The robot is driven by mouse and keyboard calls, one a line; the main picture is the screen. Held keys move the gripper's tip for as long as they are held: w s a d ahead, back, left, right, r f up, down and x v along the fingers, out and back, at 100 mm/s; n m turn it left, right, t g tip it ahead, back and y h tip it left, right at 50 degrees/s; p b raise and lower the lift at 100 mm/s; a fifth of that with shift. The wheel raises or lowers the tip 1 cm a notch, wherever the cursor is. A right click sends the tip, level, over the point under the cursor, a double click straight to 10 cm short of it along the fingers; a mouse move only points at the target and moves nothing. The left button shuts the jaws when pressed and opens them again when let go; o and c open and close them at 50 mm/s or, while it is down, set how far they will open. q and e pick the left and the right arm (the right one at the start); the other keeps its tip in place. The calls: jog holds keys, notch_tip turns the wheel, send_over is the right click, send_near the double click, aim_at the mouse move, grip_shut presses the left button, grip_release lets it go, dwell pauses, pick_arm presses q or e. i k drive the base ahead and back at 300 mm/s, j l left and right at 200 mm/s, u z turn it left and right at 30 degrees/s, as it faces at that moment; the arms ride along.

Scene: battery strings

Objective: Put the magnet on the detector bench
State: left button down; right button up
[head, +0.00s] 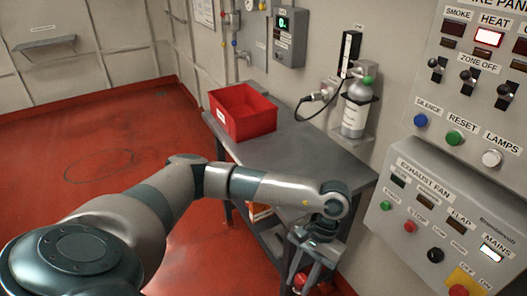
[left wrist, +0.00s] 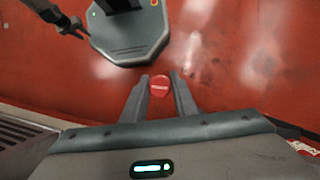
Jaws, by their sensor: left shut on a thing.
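The magnet (left wrist: 159,84) is a red round thing with a small pale label, between the fingers of my left gripper (left wrist: 159,88) in the left wrist view. The left gripper is shut on it. In the head view this gripper (head: 306,282) points down by the near end of the grey bench (head: 312,150), with red showing at its fingers. Bare red floor lies under the magnet in the left wrist view. I cannot read a name on the bench. My right gripper (left wrist: 73,27) shows small and dark at the top left of the left wrist view; its opening is unclear.
A red bin (head: 243,112) stands on the bench's far end. A gas cylinder (head: 356,110) with a hose hangs on the wall above the bench. The bench top between bin and near end is mostly clear. Switch panels (head: 440,215) jut out at right.

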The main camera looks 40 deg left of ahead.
aim_at(278, 139)
jog(key=i+j, duration=0.1)
jog(key=j, duration=0.35)
jog(key=i+j, duration=0.1)
jog(key=j, duration=0.4)
jog(key=i+j, duration=0.15)
jog(key=j, duration=0.3)
jog(key=i+j, duration=0.1)
jog(key=j, duration=0.4)
